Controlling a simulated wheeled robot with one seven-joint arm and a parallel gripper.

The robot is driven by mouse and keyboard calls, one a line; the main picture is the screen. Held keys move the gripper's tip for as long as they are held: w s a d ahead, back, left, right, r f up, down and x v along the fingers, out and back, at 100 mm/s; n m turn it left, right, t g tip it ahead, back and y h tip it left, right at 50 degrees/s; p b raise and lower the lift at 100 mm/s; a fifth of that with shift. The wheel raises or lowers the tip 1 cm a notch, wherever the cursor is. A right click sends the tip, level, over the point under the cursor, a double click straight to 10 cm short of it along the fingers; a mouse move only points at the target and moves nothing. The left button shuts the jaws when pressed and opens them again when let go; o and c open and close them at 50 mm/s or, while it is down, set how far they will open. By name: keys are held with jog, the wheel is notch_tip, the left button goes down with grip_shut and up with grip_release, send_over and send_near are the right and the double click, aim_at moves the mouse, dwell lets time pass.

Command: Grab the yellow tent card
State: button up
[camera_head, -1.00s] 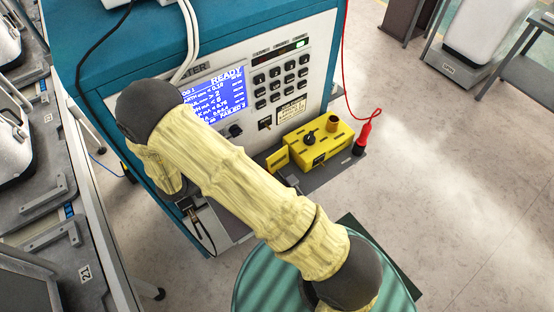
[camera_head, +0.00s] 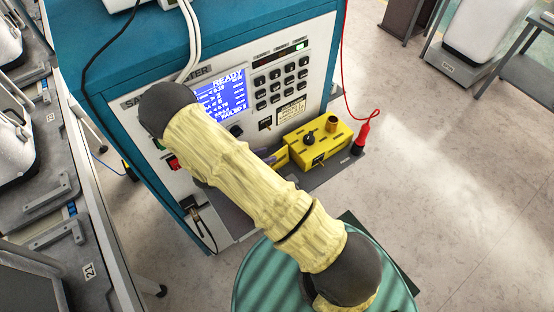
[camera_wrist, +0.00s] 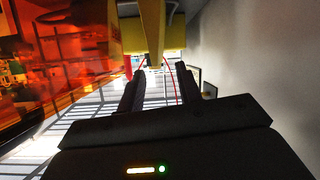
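The yellow tent card (camera_head: 281,157) shows only as a small yellow piece at the left end of a yellow box in the head view. My arm covers most of it. In the wrist view a narrow upright yellow piece (camera_wrist: 153,35), probably the card, hangs down toward the gap between my fingertips. My gripper (camera_wrist: 160,72) is open, with a clear gap between its two dark fingers. The yellow piece's lower end is near the fingertips; I cannot tell whether they touch it. The gripper is hidden behind my arm in the head view.
The yellow box (camera_head: 321,139) with a black knob stands on a grey shelf (camera_head: 318,178) before the teal tester (camera_head: 215,45). A red probe (camera_head: 362,137) on a red cable stands at its right. An orange see-through panel (camera_wrist: 65,60) fills the wrist view's left.

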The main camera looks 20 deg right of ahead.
jog(key=p+x, duration=0.1)
jog(key=x, duration=0.3)
dwell(0.4)
grip_shut()
